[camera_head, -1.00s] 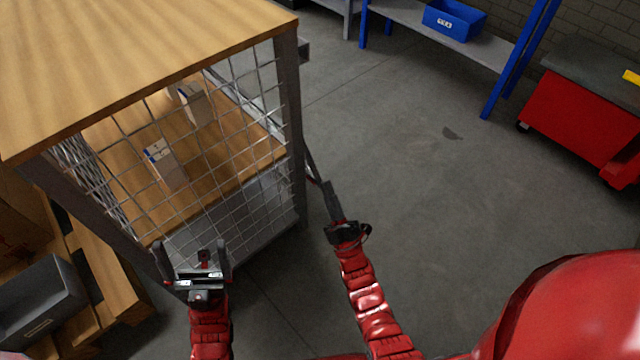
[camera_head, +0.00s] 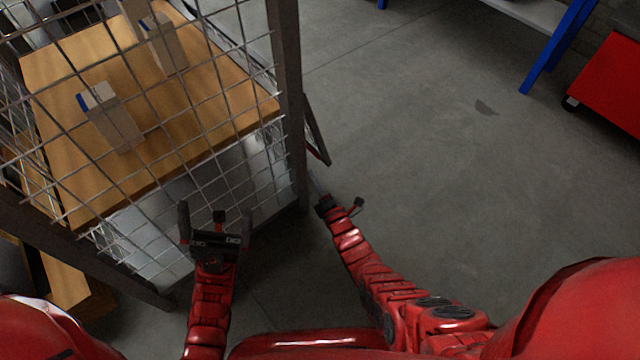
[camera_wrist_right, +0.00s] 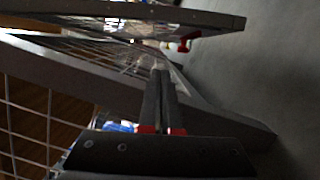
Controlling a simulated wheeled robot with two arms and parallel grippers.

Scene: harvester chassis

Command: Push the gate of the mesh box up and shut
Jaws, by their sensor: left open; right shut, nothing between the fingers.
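The mesh box (camera_head: 288,90) stands at the left in the head view, with dark posts and wire mesh sides. A narrow dark frame, which looks like its gate (camera_head: 317,135), juts out past the right post, seen nearly edge-on. In the right wrist view a mesh-filled frame, apparently the gate (camera_wrist_right: 210,17), stands at an angle above the box frame, with a red part on it. My right gripper (camera_head: 316,183) is shut and empty beside the post, below the gate; its fingers (camera_wrist_right: 161,98) point along the mesh. My left gripper (camera_head: 215,213) is open in front of the near mesh.
Small cartons (camera_head: 110,115) stand on the wooden shelf (camera_head: 60,70) inside the box. The grey floor (camera_head: 420,170) to the right is clear. A blue-legged bench (camera_head: 555,45) and a red cabinet (camera_head: 612,80) stand at the upper right.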

